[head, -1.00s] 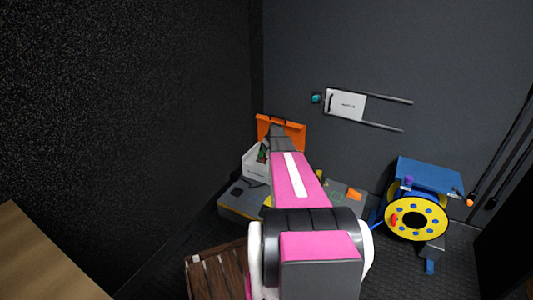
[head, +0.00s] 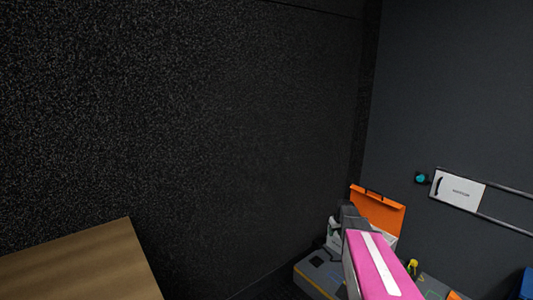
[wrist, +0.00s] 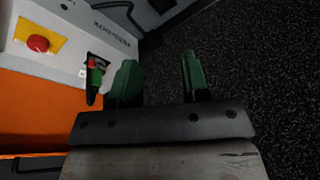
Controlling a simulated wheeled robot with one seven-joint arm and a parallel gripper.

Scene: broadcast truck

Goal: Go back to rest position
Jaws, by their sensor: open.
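My gripper (wrist: 158,80) shows in the wrist view with its two green fingers apart and nothing between them. It is beside a white box (wrist: 70,35) with a red button on a yellow patch (wrist: 38,43) and a small red and green part (wrist: 95,75). The left finger is close to that part; I cannot tell whether they touch. In the head view my pink arm reaches toward the box, and my gripper is hidden behind it.
An orange case lid (head: 378,211) stands behind the white box on a grey bench (head: 318,276). Speckled dark wall (head: 200,130) fills the left. A wooden surface (head: 80,268) is at lower left. A white wall panel (head: 458,191) with rails is at right.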

